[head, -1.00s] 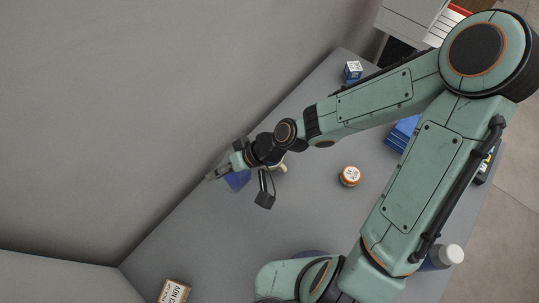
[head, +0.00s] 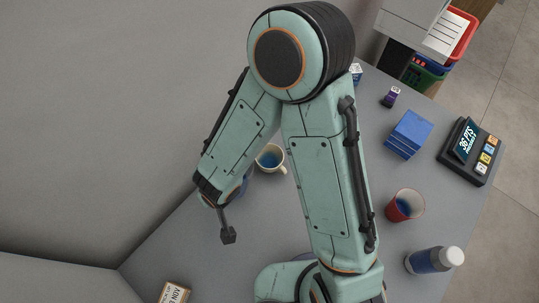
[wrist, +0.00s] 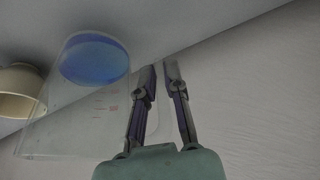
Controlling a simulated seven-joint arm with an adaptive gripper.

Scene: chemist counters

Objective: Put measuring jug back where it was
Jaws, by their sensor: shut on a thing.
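In the wrist view the measuring jug (wrist: 100,112) is clear, with red marks on its side and blue liquid at its far end. My gripper (wrist: 161,72) has its two fingers close together at the jug's right side, shut on it. The exact spot of the grip is hard to make out. I cannot tell whether the jug touches the counter.
A cream mug (head: 278,168) of blue liquid stands close to the jug. A wall borders the left.

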